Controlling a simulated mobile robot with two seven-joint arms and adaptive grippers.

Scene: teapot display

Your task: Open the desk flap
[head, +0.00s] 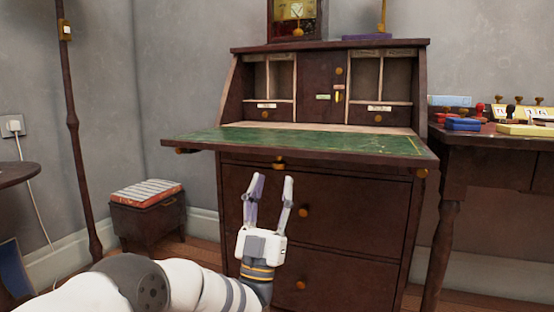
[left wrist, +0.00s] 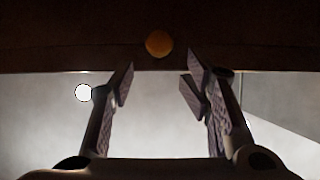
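The desk flap (head: 300,142) is folded down and lies about level, its green, gold-lined writing surface facing up. The dark wooden desk (head: 330,230) stands behind and below it, its inner compartments exposed. My left gripper (head: 270,178) is in front of the drawers, below the flap's front edge, with its fingers pointing up. The fingers are apart with nothing between them. In the left wrist view, a round brass knob (left wrist: 159,43) sits on a dark wooden band just beyond the open fingertips (left wrist: 158,75). The fingers do not appear to hold it. My right gripper is not in view.
A side table (head: 490,140) with stamps and ink pads stands at the right. A low box with a striped cushion (head: 147,192) is on the floor at the left, near a dark pole (head: 78,140). A clock (head: 297,18) stands on top of the desk.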

